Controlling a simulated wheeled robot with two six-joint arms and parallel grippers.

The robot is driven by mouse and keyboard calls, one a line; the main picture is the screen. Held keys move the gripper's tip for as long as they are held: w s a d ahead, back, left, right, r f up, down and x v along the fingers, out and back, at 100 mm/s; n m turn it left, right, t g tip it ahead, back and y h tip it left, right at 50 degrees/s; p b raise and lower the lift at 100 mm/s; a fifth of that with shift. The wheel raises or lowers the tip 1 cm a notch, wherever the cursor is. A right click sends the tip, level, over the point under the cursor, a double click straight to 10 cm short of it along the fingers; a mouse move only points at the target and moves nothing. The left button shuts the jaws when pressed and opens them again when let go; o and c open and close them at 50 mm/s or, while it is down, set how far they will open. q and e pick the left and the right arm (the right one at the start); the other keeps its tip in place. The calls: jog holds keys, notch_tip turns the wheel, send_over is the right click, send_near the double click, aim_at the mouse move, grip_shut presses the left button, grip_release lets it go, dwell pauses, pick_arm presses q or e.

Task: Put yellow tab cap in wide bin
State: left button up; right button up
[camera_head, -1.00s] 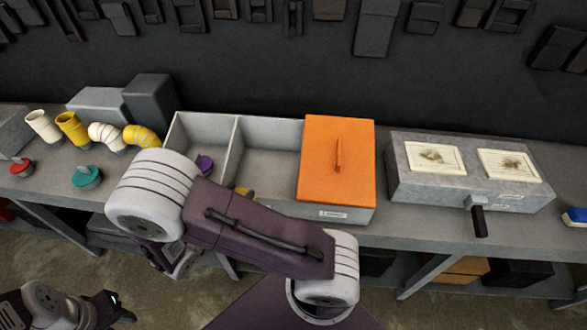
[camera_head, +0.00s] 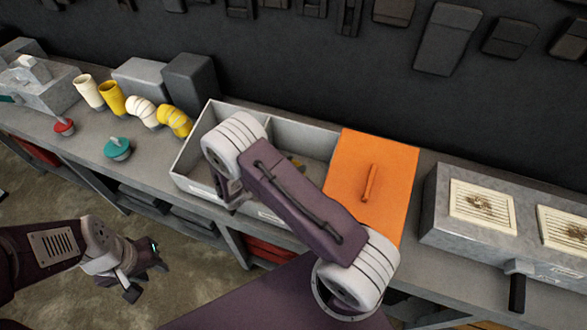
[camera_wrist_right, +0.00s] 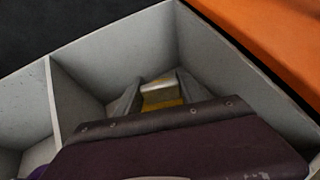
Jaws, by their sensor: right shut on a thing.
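The yellow tab cap (camera_wrist_right: 162,95) shows in the right wrist view between the two grey fingers of my right gripper (camera_wrist_right: 160,97), which is shut on it. Cap and fingers are inside the wide bin (camera_wrist_right: 222,60), the broader open compartment beside the orange lid. I cannot tell whether the cap touches the floor. In the head view my right arm hides most of this; a bit of yellow shows past the arm inside the wide bin (camera_head: 320,143). My left gripper (camera_head: 147,277) is open and empty, low in front of the bench.
An orange lid (camera_head: 393,165) covers the box's right part. Left on the bench are a teal cap (camera_head: 117,149), a red cap (camera_head: 64,127) and several pipe pieces. A grey vented box (camera_head: 440,215) stands right.

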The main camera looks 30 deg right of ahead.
jog(key=shift+w+d+f, duration=0.25)
jog(key=shift+w+d, duration=0.1)
jog(key=shift+w, duration=0.05)
jog(key=shift+a, duration=0.25)
notch_tip(320, 180, down, 4)
jog(key=shift+d+r+p, duration=0.1)
jog(key=shift+p, duration=0.5)
jog(key=shift+w+d+f, duration=0.1)
jog(key=shift+f, duration=0.15)
pick_arm(q)
jog(key=shift+s+a+r, duration=0.15)
jog(key=shift+r, duration=0.2)
jog(key=shift+s+a+r, duration=0.15)
jog(key=shift+r, duration=0.2)
pick_arm(e)
jog(key=shift+r, duration=0.1)
jog(key=shift+f+b, duration=0.2)
jog(key=shift+b, duration=0.15)
jog(key=o, duration=1.5)
jog(key=shift+c, duration=0.2)
pick_arm(q)
jog(key=shift+f, duration=0.2)
